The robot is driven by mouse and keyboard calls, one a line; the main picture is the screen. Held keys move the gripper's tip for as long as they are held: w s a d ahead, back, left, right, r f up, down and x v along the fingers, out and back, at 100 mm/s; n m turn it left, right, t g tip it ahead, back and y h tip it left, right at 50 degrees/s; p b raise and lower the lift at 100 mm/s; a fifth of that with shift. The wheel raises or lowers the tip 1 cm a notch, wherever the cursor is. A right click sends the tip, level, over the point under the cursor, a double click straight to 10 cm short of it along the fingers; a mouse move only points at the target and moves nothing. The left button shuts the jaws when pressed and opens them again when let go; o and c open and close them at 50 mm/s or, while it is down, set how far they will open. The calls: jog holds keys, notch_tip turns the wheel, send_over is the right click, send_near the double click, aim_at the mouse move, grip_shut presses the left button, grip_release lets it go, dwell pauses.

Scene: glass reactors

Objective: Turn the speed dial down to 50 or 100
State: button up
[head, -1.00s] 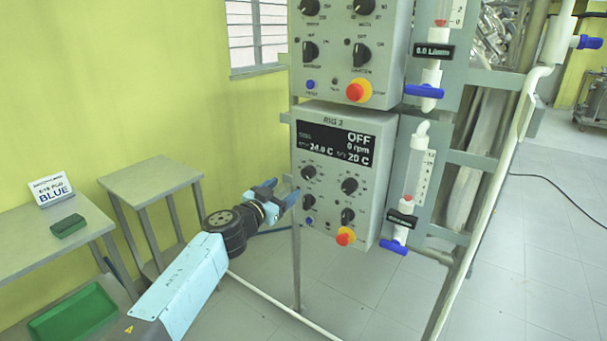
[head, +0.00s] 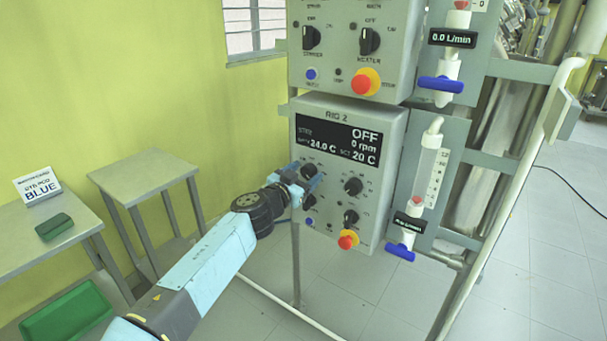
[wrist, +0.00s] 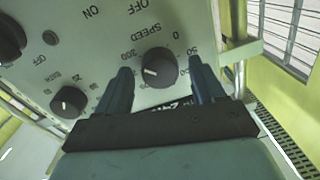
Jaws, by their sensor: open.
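The SPEED dial (wrist: 159,68) is a round black knob on the grey RIG 2 panel (head: 385,205). In the wrist view its white mark points left, on the side away from the 0; the number it points at is not readable. My gripper (wrist: 160,64) is open, with one blue finger on each side of the dial; whether they touch it I cannot tell. In the head view my gripper (head: 298,179) is at the panel's upper left knob (head: 309,170) and partly covers it. The RIG 2 display (head: 338,144) reads OFF, 0 rpm, 24.0 C and 20 C.
Other black knobs (head: 353,187) and a red and yellow stop button (head: 347,240) sit close by on the panel. A flow tube with a blue valve (head: 400,253) is at its right. Another panel (head: 350,60) is above. A small table (head: 143,170) stands left.

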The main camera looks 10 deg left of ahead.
jog(key=c, duration=1)
jog(key=shift+w+a+r, duration=0.1)
jog(key=shift+c, duration=0.3)
